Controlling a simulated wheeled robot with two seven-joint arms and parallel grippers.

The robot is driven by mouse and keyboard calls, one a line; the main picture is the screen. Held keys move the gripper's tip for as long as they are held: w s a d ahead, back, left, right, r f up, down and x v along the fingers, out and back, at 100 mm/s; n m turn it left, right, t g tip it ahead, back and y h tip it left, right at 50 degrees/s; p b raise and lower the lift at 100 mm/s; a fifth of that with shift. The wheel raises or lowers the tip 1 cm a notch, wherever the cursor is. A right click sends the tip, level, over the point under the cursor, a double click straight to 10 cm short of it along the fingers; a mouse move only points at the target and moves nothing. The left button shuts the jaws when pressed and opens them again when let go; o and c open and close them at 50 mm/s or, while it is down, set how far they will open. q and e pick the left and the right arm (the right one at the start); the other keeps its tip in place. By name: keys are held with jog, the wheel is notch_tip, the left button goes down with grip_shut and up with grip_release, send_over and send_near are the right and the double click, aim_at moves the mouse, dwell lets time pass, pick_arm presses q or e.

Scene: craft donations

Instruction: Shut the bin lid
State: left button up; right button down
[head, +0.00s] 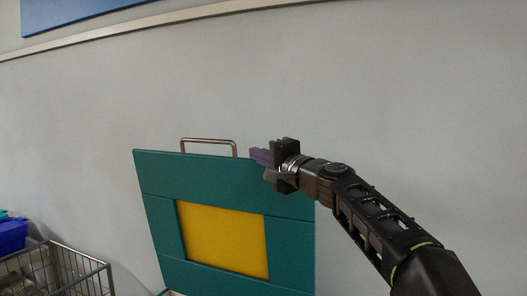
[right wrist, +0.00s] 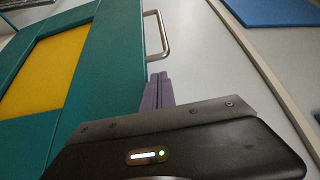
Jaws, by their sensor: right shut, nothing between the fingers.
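The bin lid (head: 165,190) is a teal panel with a yellow centre, standing raised in front of the grey wall in the head view. A metal bar handle (head: 208,141) sits on its top edge. My right gripper (head: 258,157) is shut and empty at the lid's upper right edge, to the right of the handle. In the right wrist view the lid (right wrist: 112,60) fills the left, the handle (right wrist: 162,35) is ahead, and the purple fingers (right wrist: 157,90) lie close to the lid's edge. I cannot tell whether they touch it. The bin body is mostly out of view below.
A wire basket (head: 82,268) stands at the lower left, with a blue bin (head: 12,236) beside it. A blue board (head: 70,12) hangs on the wall above a pale rail (head: 150,22). The wall to the right of the lid is bare.

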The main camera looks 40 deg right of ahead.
jog(key=w+p, duration=0.2)
jog(key=w, duration=0.3)
jog(key=shift+w+r+p, duration=0.2)
jog(key=shift+r+p, duration=0.15)
jog(key=shift+p, duration=0.05)
jog(key=shift+w, duration=0.35)
jog(key=shift+f, duration=0.1)
jog(key=shift+f, duration=0.1)
